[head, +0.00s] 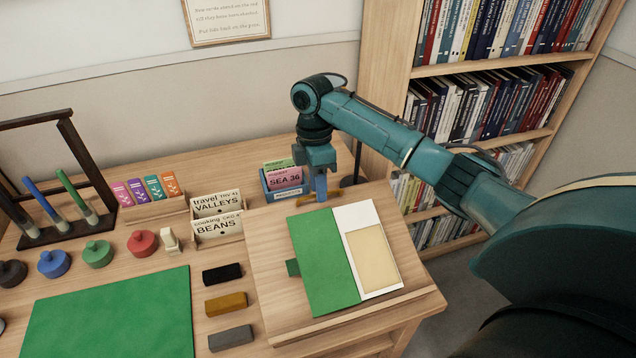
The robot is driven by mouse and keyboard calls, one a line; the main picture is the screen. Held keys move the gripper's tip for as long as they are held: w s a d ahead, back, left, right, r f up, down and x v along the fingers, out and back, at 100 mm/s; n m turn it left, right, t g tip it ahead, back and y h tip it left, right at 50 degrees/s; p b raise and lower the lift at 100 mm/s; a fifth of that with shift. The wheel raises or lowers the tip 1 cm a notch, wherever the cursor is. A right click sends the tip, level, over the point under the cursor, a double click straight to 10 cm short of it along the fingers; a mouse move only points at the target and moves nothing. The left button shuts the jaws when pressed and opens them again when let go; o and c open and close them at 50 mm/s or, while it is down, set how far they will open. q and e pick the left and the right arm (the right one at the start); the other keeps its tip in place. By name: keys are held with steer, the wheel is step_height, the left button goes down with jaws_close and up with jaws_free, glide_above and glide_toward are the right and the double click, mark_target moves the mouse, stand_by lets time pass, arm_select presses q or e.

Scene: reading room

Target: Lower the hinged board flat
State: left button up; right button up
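The hinged board (275,269) is a pale wooden panel at the right end of the desk, with a ledge (352,318) along its near edge. I cannot tell its exact tilt from this angle. An open green cover (323,262) with a white and cream page (372,256) lies on it. My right gripper (320,196) points down at the board's far edge, by a small brass-coloured piece (335,191). Its fingertips are too small and overlapped to tell whether they hold anything. My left gripper is not in view.
Card boxes (217,227) and a blue box of cards (284,181) stand just behind and left of the board. Black, ochre and grey blocks (226,303) lie to its left, beside a green mat (115,318). A bookcase (388,70) stands behind my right arm.

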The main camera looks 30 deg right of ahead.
steer(key=shift+c, duration=0.6)
jaws_close()
